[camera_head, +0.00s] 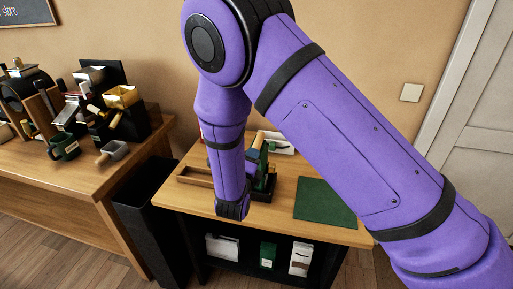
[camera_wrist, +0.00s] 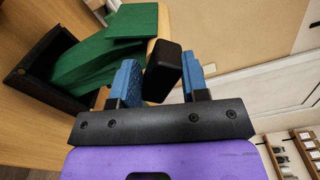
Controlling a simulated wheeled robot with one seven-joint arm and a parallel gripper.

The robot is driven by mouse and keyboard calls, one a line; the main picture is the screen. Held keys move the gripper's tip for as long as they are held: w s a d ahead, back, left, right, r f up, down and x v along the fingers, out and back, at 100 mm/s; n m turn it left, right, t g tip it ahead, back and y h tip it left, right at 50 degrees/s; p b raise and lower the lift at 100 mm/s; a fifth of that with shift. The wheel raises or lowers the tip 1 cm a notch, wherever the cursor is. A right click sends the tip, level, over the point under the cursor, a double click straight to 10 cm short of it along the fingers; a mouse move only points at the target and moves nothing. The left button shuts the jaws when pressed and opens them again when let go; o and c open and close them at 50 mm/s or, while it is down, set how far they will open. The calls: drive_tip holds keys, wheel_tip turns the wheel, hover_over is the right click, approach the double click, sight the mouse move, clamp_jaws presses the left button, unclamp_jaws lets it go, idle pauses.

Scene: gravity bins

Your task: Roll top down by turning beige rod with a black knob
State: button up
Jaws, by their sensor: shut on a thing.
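My gripper (camera_wrist: 158,58) has its two blue fingers shut on a black knob (camera_wrist: 163,78) in the wrist view. A beige rod (camera_wrist: 153,46) shows beside the knob, mostly hidden behind it. A green bin body with a curved side (camera_wrist: 85,65) stands in a black tray (camera_wrist: 42,62), left of the fingers. A flat green top (camera_wrist: 131,20) lies tilted above the curved part. In the head view the green and black bin (camera_head: 264,172) is partly hidden behind my purple arm, and the fingers are hard to make out there.
The bin stands on a wooden table (camera_head: 275,212) with a green mat (camera_head: 324,201) to its right and a wooden tray (camera_head: 194,177) to its left. A cluttered wooden counter (camera_head: 95,172) and a tall black container (camera_head: 150,218) stand further left.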

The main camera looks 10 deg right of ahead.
drive_tip(key=m, duration=0.5)
drive_tip(key=o, duration=0.9)
drive_tip(key=shift+o, duration=0.2)
drive_tip(key=shift+v, duration=2.45)
